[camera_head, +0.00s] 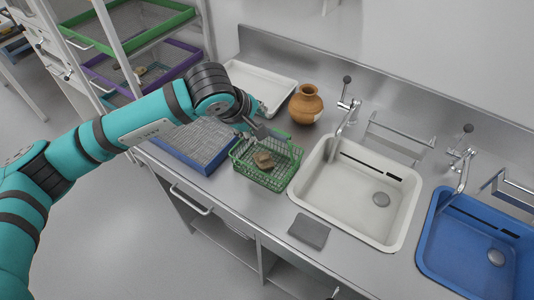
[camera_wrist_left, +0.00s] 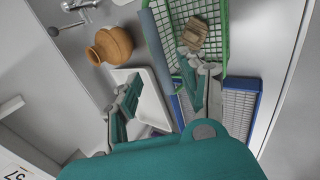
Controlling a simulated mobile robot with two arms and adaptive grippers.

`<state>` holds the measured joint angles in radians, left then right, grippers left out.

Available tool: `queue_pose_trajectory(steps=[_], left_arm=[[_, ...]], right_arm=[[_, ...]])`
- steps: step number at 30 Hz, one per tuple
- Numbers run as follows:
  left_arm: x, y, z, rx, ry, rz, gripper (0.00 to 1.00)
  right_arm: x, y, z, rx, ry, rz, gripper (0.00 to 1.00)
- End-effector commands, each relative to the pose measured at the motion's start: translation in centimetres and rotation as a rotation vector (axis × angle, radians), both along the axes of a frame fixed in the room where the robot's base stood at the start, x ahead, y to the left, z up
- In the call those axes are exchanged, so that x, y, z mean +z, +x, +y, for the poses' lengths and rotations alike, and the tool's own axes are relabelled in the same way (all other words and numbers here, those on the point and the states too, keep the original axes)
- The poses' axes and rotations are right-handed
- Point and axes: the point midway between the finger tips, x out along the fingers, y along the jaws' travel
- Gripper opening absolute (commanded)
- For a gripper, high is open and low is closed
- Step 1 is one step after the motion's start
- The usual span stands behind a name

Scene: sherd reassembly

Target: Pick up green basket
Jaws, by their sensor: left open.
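The green wire basket (camera_head: 284,178) stands on the steel counter, left of the white sink, with a brown sherd (camera_head: 264,159) inside. My left gripper (camera_head: 268,133) is at the basket's back rim, open and with nothing between its fingers. In the left wrist view the basket (camera_wrist_left: 222,52) is at the top, with brown sherds (camera_wrist_left: 195,35) in it. There one finger of my left gripper (camera_wrist_left: 158,66) overlaps the basket's near end and the other is apart to the left, over the white tray. I cannot tell if a finger touches the rim. My right gripper is not in view.
A clay jar (camera_head: 306,104) and white tray (camera_head: 262,86) stand behind the basket. A blue-framed grey rack (camera_head: 190,145) is close on its left. The white sink (camera_head: 352,205) is on its right, a grey pad (camera_head: 309,231) in front, a blue sink (camera_head: 470,262) farther right.

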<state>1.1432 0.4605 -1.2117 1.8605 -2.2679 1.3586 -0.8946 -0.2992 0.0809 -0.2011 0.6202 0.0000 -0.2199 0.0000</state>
Motion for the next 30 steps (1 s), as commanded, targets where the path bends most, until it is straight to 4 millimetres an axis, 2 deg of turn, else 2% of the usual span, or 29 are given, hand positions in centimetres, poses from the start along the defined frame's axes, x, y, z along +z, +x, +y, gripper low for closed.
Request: queue_pose_trajectory(steps=[5,10,15,22,30], left_arm=[[-0.8,0.5,-0.4,0.001,0.000,0.003,0.43],[-2.9,1.4,-1.3,0.001,0.001,0.004,0.43],[-4.5,2.3,-1.8,0.001,0.000,0.000,0.43],[-4.8,2.4,-1.9,0.000,-0.001,-0.001,0.43],[-4.7,2.4,-1.8,0.001,-0.001,-0.001,0.09]], right_arm=[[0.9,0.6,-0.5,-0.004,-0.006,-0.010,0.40],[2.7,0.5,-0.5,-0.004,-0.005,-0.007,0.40],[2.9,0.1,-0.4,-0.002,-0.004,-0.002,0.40],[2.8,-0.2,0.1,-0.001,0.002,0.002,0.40],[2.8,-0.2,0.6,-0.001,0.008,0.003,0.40]])
